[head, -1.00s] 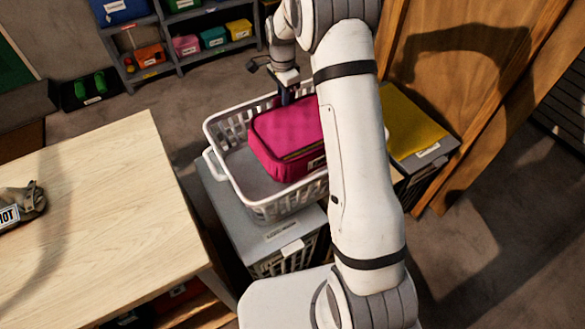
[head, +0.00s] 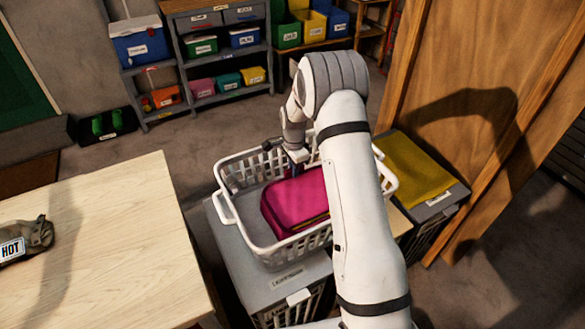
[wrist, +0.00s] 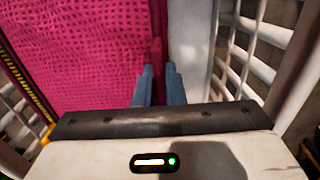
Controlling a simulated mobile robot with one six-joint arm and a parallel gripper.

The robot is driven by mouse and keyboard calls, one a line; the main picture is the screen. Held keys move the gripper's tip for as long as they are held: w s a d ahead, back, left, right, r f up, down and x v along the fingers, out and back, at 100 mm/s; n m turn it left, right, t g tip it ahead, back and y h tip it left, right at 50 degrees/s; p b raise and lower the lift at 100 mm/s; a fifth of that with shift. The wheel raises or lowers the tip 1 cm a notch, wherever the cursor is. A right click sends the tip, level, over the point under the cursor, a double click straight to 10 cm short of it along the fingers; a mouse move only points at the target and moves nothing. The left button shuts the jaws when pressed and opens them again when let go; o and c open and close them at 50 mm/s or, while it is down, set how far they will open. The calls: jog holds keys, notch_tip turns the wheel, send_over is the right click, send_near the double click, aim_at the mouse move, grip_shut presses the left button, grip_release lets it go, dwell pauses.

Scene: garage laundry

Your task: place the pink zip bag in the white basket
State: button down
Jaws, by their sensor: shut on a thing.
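The pink zip bag (head: 298,203) is inside the white basket (head: 226,208), with its upper part showing within the rim. The bag's right part is hidden behind my arm in the head view. My gripper (head: 294,176) is down at the bag's far edge inside the basket. In the wrist view, the blue-grey fingers of my gripper (wrist: 158,80) are shut on a thin edge of the bag (wrist: 75,50). The basket's white slatted wall (wrist: 255,65) is just to the right of the fingers. Whether the bag's underside touches the basket floor is hidden.
The basket stands on a grey lidded bin (head: 285,277). A yellow cloth (head: 412,168) lies on another bin to the right, beside wooden panels (head: 455,90). A pale wooden table (head: 120,235) is at the left. A shelf (head: 222,60) with boxes stands behind.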

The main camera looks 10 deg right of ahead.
jog(key=c, duration=2)
grip_release()
jog(key=shift+f, duration=0.1)
jog(key=o, duration=0.5)
jog(key=s+r+n, duration=0.1)
jog(key=s+r, duration=0.2)
jog(key=r, duration=0.6)
jog(key=s+r+n, duration=0.2)
jog(key=s+r, duration=0.1)
jog(key=r, duration=0.7)
jog(key=s+r+n+t, duration=0.1)
jog(key=s+r+n, duration=0.1)
jog(key=s, duration=0.7)
jog(key=s+d+r+n, duration=0.1)
jog(key=s+n, duration=0.4)
jog(key=s, duration=0.5)
jog(key=s+r+n+t, duration=0.1)
jog(key=s+r+n, duration=0.2)
jog(key=s, duration=0.7)
jog(key=shift+s+d+r+n+t+b, duration=0.2)
jog(key=shift+d+n+t+b, duration=0.15)
jog(key=shift+n, duration=0.35)
